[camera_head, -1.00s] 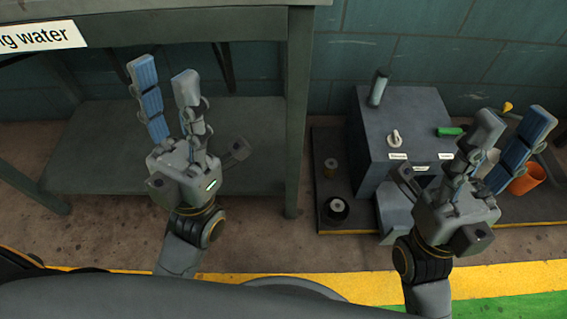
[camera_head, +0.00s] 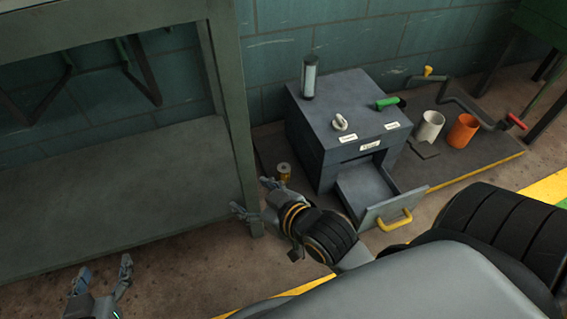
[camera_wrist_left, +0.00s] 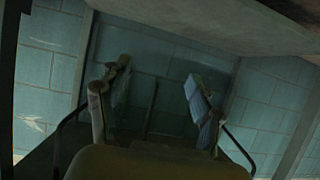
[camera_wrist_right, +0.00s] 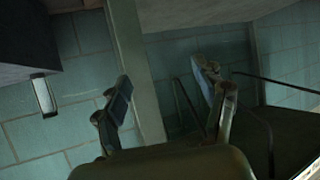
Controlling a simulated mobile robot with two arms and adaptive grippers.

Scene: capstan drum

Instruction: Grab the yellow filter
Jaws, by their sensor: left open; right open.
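A small yellow-brown cylinder (camera_head: 284,172), which may be the yellow filter, stands on the dark base left of the grey box. My right gripper (camera_head: 253,197) is open and empty, just left of and in front of this cylinder, near the table leg. Its spread fingers point left. My left gripper (camera_head: 104,270) is open and empty at the lower left, in front of the table. In the left wrist view the open fingers (camera_wrist_left: 157,76) have nothing between them. The right wrist view also shows empty fingers (camera_wrist_right: 162,76); the cylinder is not seen there.
The grey box (camera_head: 348,118) has an open drawer (camera_head: 366,192) with a yellow handle (camera_head: 394,221). A clear-sided cylinder (camera_head: 310,77) and a green handle (camera_head: 388,103) are on top. White (camera_head: 430,127) and orange (camera_head: 463,131) cups stand right. The table leg (camera_head: 236,130) is close left.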

